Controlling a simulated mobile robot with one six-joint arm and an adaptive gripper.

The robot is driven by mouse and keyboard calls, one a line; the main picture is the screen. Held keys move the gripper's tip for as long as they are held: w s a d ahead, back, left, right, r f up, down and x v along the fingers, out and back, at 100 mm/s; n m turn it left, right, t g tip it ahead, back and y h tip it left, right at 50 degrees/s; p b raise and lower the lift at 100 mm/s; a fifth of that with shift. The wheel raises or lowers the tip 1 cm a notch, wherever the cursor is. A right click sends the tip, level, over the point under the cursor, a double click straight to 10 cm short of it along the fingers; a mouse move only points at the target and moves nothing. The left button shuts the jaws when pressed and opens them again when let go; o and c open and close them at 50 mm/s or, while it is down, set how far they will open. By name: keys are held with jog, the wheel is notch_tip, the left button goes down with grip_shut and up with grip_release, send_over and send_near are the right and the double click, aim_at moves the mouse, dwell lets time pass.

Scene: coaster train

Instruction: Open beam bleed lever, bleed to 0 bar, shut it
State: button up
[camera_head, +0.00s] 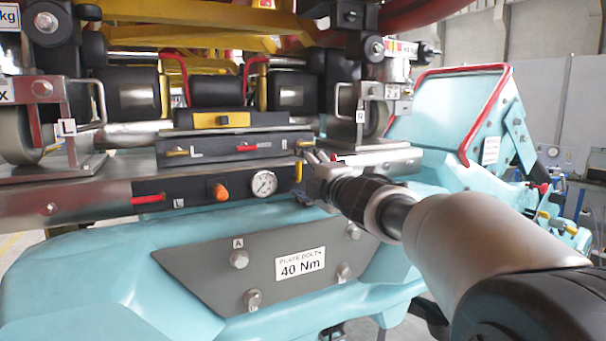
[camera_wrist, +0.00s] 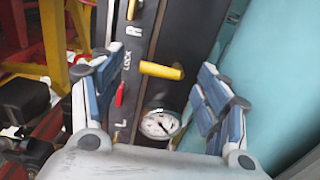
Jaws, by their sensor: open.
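A yellow lever (camera_head: 298,171) sits on the dark panel (camera_head: 180,203) of the beam, right of a round white gauge (camera_head: 263,183). In the wrist view the yellow lever (camera_wrist: 162,70) lies between my open fingers, with space on both sides. No label naming it as the bleed lever is readable. The gauge (camera_wrist: 160,124) shows below it there; its needle reading is too small to tell. My gripper (camera_head: 311,168) is open and empty, close in front of the panel's right end. Its blue-padded fingers (camera_wrist: 150,75) show at both sides.
A red lever (camera_head: 147,199) and an orange knob (camera_head: 220,191) sit left of the gauge. Above is another block with a red lever (camera_head: 257,147) marked L. A grey plate (camera_head: 205,267) with bolts is below. A teal housing with a red-edged frame (camera_head: 508,95) stands right.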

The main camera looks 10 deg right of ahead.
jog(key=v, duration=1.1)
jog(key=shift+s, duration=0.3)
jog(key=shift+d+r, duration=0.1)
jog(key=shift+d, duration=0.05)
jog(key=s+d+f+m+g+h, duration=0.2)
jog(key=s+d+f+m+h, duration=0.1)
jog(key=s+f+m+h, duration=0.25)
jog(key=s+d+f+m+g+h, duration=0.25)
jog(key=s+d+f+m, duration=0.2)
jog(key=s+m, duration=0.35)
jog(key=s+a+f+m+g+y, duration=0.1)
jog(key=s+a+f+m+g, duration=0.3)
jog(key=s+f, duration=0.5)
jog(key=s+a+f+m+g+y, duration=0.1)
jog(key=s+a+f+m+g, duration=0.3)
jog(key=s+f, duration=0.5)
jog(key=s, duration=0.2)
jog(key=shift+s+a+f, duration=0.15)
jog(key=shift+s+a, duration=0.1)
jog(key=shift+s, duration=0.1)
